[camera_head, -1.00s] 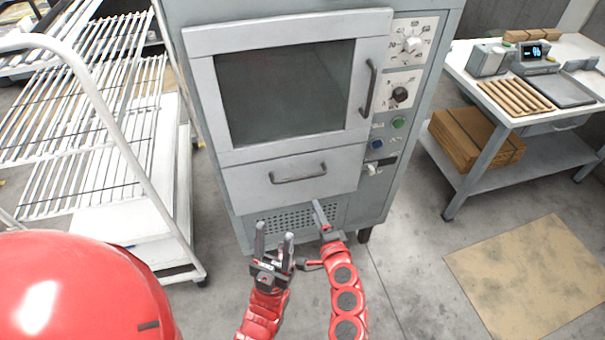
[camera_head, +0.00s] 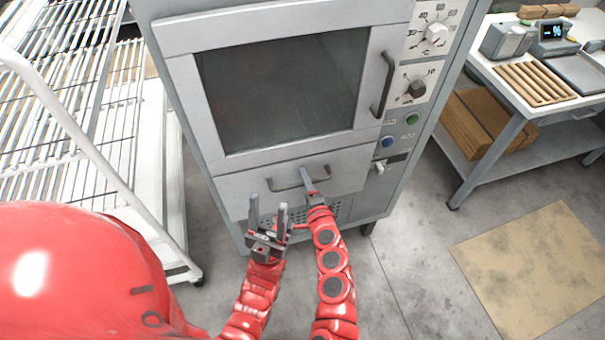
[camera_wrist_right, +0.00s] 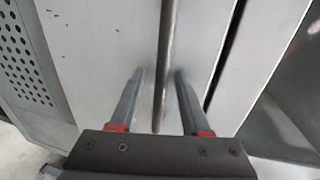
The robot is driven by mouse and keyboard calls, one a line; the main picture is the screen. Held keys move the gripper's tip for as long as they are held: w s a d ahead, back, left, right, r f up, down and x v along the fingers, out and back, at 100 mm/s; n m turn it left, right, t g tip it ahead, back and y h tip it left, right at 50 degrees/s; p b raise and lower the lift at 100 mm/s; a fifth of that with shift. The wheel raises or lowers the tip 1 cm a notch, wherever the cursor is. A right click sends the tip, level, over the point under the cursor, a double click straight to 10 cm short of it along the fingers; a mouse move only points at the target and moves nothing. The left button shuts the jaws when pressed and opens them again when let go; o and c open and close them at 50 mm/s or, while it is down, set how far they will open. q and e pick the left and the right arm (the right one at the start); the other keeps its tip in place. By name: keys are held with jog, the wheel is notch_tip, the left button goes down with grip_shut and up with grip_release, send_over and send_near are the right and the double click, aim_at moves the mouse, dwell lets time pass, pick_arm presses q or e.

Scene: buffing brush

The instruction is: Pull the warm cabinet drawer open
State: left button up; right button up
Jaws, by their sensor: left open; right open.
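The grey warm cabinet (camera_head: 185,110) stands in front of me with its glazed door shut. Its drawer (camera_head: 235,186) is below the door and looks shut. The drawer has a dark bar handle (camera_head: 285,187). My right gripper (camera_head: 307,176) is at the right part of this handle. In the right wrist view the open fingers (camera_wrist_right: 158,75) lie on either side of the handle bar (camera_wrist_right: 168,35), with a gap on both sides. My left gripper (camera_head: 268,204) is open and empty, lower left of the handle, in front of the cabinet.
A white wire rack trolley (camera_head: 170,190) stands close on the left. Knobs and buttons (camera_head: 415,88) line the cabinet's right side. A workbench (camera_head: 490,85) with a scale and wooden sticks is at the right. A cardboard sheet (camera_head: 535,260) lies on the floor.

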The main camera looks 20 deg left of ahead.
jog(key=shift+s+r, duration=0.15)
grip_shut()
dwell(1.3)
